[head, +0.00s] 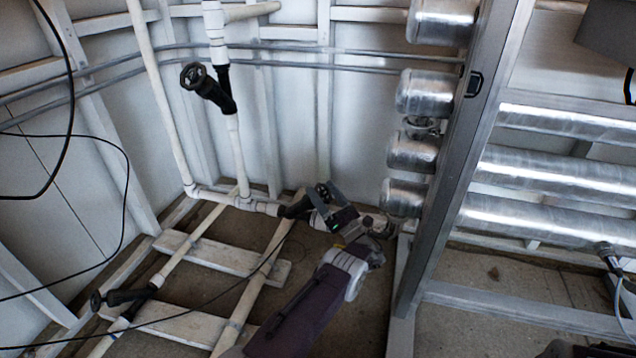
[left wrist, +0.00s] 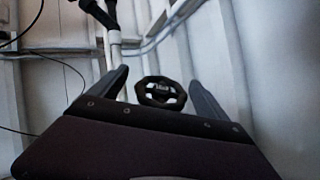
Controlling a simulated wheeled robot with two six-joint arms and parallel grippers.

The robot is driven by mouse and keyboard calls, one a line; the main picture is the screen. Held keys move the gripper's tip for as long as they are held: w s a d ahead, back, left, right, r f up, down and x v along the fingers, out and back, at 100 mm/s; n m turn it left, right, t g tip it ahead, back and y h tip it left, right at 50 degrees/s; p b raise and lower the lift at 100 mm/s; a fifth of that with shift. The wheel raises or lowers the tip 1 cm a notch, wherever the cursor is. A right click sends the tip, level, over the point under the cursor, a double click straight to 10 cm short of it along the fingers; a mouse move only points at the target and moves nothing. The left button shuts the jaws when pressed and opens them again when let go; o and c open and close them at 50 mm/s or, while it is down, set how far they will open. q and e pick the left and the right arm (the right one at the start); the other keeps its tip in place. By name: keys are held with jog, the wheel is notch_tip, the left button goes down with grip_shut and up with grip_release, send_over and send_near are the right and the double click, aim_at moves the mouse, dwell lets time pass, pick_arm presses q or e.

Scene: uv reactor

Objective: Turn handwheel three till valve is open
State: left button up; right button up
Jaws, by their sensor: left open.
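A black handwheel (head: 322,193) sits on a black valve (head: 297,207) in the low white pipe, near the wall. My left gripper (head: 326,199) is at this wheel, its arm reaching up from the bottom of the head view. In the left wrist view the handwheel (left wrist: 161,92) shows between the two spread fingers of the gripper (left wrist: 162,88), with a gap on each side. The gripper is open; I cannot tell whether it touches the rim. No number shows on the wheel, and I cannot tell the valve's position. My right gripper is not in view.
Another handwheel (head: 193,76) is on the upright pipe above, and one (head: 96,301) is at lower left. Metal cylinders (head: 410,150) and a steel frame post (head: 462,150) stand close on the right. Loose black cables (head: 127,200) hang at left.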

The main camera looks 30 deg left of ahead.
pick_arm(q)
jog(key=s+d+p, duration=0.3)
jog(key=d, duration=0.6)
jog(key=shift+s+d, duration=0.2)
jog(key=shift+d, duration=0.15)
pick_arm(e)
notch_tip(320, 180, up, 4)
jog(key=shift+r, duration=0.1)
pick_arm(q)
jog(key=shift+a, duration=0.1)
